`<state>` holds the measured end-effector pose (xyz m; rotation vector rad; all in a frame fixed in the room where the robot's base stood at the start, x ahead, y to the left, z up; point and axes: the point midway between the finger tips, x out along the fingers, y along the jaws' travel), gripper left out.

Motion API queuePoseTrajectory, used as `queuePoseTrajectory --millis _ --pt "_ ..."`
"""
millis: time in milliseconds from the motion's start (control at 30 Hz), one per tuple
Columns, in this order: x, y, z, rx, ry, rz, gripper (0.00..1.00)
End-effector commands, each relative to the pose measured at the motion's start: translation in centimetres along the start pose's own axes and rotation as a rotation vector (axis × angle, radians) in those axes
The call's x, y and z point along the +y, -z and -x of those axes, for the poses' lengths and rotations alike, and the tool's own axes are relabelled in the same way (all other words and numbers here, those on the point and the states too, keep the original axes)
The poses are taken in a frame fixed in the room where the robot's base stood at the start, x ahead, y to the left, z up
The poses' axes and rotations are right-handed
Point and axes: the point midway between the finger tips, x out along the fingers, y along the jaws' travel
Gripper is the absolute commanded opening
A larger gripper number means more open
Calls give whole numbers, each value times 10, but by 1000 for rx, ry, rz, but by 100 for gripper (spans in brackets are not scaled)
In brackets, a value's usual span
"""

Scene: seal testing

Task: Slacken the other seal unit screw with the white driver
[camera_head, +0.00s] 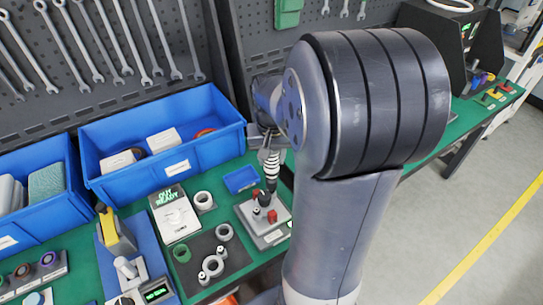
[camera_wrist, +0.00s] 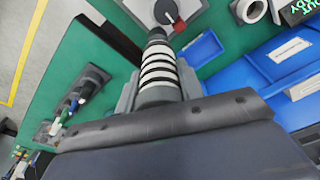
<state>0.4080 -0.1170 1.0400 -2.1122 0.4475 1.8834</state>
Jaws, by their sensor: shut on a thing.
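My gripper (camera_head: 269,148) is shut on the white driver (camera_head: 272,166), which has a white handle with black rings. In the wrist view the driver (camera_wrist: 158,75) stands out between the two grey fingers, its shaft pointing away toward the seal unit. The seal unit (camera_head: 268,237) is a grey block with red and black parts on top, standing on the green bench below my gripper. It also shows at the top of the wrist view (camera_wrist: 202,14), partly cut off. The driver's tip is over the dark part of the unit; I cannot tell whether it touches a screw.
A small blue tray (camera_head: 241,179) lies just behind the seal unit. A large blue bin (camera_head: 165,150) stands behind left.

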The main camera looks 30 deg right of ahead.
Motion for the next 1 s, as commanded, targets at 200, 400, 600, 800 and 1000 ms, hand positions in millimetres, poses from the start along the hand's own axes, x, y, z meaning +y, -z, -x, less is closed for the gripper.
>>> queuePoseTrajectory --millis 200,400,600,800,1000 --pt "0 3 19 4 0 0 8" --pt "0 4 32 4 0 0 8" --pt "0 6 45 3 0 0 8" --pt "0 6 46 3 0 0 8" --pt "0 6 46 3 0 0 8"
